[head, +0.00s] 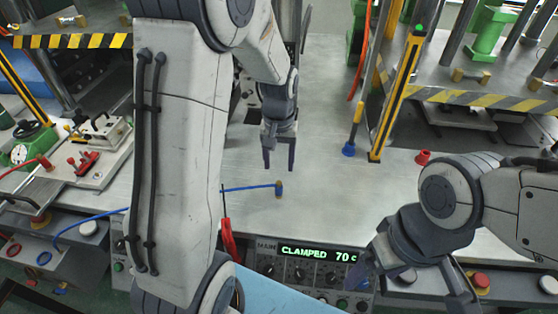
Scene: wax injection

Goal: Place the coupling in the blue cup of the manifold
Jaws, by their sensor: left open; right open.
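A flat panel at the lower left carries a blue ring (44,258) and a red ring (13,250). My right gripper (371,268) is open, low in front of the control panel, partly hidden.
A yellow-and-black post (397,95) rises right of the middle. The control panel (300,270) reads "CLAMPED 70c". A red-handled tool (228,237) is at the table's front edge. The table between the grippers is clear.

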